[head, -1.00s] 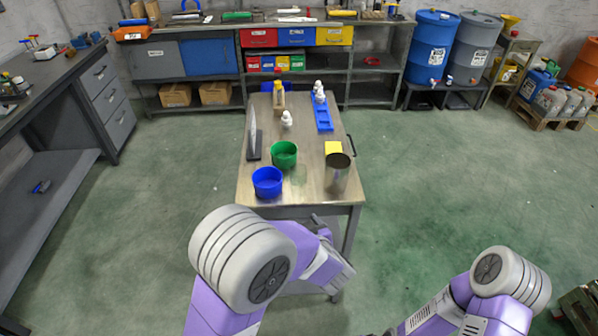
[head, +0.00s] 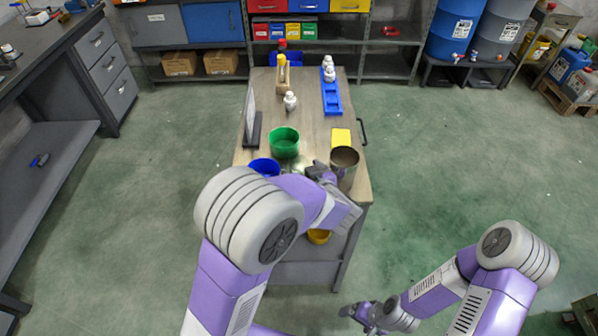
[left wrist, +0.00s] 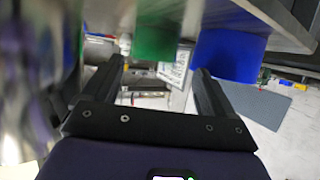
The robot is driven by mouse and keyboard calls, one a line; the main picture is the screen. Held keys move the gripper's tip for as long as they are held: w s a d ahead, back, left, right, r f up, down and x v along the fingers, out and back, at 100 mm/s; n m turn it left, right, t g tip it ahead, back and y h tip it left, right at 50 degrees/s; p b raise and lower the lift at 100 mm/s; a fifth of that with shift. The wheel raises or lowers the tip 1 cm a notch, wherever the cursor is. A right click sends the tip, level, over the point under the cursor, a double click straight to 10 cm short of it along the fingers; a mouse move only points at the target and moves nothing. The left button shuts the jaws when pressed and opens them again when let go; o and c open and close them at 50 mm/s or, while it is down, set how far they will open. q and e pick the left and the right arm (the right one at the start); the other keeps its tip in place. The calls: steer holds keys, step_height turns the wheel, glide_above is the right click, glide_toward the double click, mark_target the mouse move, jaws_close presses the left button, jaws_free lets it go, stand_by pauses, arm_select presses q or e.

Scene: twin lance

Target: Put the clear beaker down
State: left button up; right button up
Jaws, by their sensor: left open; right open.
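A faint clear shape with bright glints (head: 299,168), likely the clear beaker, shows at the table's near end, between the green cup (head: 285,143) and my left gripper (head: 317,172). Its outline is hard to make out. My left gripper is at the table's near edge, beside the steel can (head: 344,163), with its jaws open. In the left wrist view, the open fingers (left wrist: 160,92) have no clear object between them; the green cup (left wrist: 156,40) and blue cup (left wrist: 228,52) are beyond. My right gripper (head: 362,315) is open, low over the floor, away from the table.
The blue cup (head: 264,167) is partly hidden behind my left arm. A yellow block (head: 341,138), a blue rack (head: 331,93) with white bottles, and an upright plate on a dark stand (head: 251,128) share the table (head: 312,118). A yellow bowl (head: 319,236) sits below the tabletop.

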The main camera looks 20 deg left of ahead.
mark_target(299, 165)
arm_select(q)
steer(key=b+x, duration=0.1)
steer(key=x, duration=0.2)
steer(key=d+b+x, duration=0.1)
steer(key=x, duration=0.1)
steer(key=shift+w+f+b, duration=0.1)
steer(key=shift+f+b, duration=0.25)
steer(key=shift+w+a, duration=0.2)
steer(key=shift+c, duration=0.5)
steer(key=c, duration=0.9)
